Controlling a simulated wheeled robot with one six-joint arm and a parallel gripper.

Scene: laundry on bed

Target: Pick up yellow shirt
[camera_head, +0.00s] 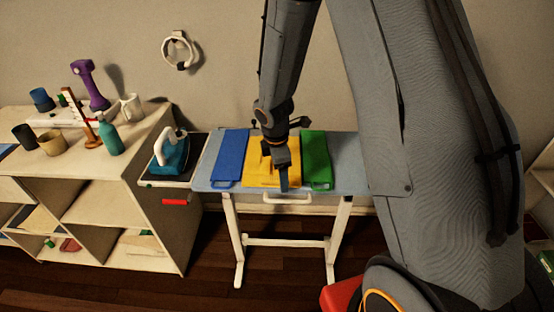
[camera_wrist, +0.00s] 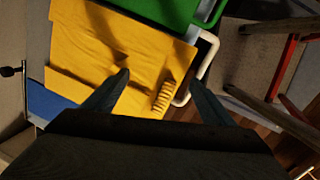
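The yellow shirt (camera_head: 257,172) lies flat and folded in the middle of a light blue table (camera_head: 348,178). A blue folded garment (camera_head: 231,155) lies to its left and a green one (camera_head: 316,160) to its right. My gripper (camera_head: 284,186) is over the shirt near its front edge and hides part of it. In the wrist view, the yellow shirt (camera_wrist: 85,45) fills the upper left. My gripper (camera_wrist: 159,77) is open, fingers apart, with a ribbed yellow edge of the shirt between them. I cannot tell whether the fingers touch the cloth.
A white handle (camera_head: 287,198) sticks out from the table's front. An iron (camera_head: 171,152) stands on a dark surface to the left. A shelf unit (camera_head: 155,205) stands beside it, with cups and a green bottle (camera_head: 110,138) on top. A red object (camera_head: 340,296) is at the bottom.

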